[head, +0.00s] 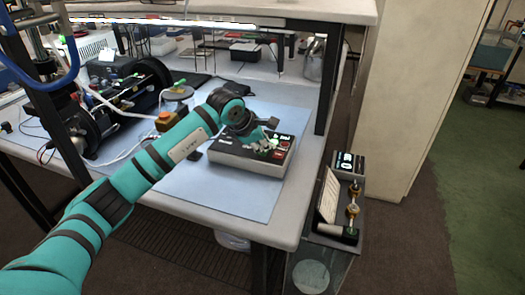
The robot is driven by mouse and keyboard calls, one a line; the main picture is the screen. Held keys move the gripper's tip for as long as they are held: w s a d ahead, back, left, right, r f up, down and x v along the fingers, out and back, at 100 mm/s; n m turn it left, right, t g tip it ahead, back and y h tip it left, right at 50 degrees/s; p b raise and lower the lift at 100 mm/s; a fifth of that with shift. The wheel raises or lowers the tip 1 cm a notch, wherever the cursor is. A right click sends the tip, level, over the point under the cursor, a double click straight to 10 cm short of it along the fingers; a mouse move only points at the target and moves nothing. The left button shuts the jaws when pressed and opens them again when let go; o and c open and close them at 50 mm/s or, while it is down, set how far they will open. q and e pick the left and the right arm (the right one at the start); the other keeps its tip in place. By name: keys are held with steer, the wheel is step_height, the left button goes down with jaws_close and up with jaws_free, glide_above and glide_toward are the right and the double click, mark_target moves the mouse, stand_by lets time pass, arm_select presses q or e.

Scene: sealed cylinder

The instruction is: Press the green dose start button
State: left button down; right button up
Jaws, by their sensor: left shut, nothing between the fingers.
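A control box (240,167) with a pale body and dark top panel sits on the blue mat near the table's front right. Its top carries red and white buttons, and a small green button (274,142) shows close beside my fingertips. My left arm reaches in from the lower left, and my left gripper (266,141) is shut and empty, pointing down over the panel. The gripper and wrist hide part of the panel. I cannot tell whether the fingertips touch the green button. My right gripper is not in view.
The blue mat (190,195) is clear in front of the box. Dark machinery with cables (115,100) and an orange-topped box (166,120) stand to the left. A shelf (300,12) overhangs the back. A cart (335,205) with brass fittings stands right of the table.

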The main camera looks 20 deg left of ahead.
arm_select(q)
steer(key=shift+r, duration=0.65)
steer(key=shift+r+p, duration=1.5)
steer(key=shift+r, duration=1.05)
steer(key=shift+f, duration=0.1)
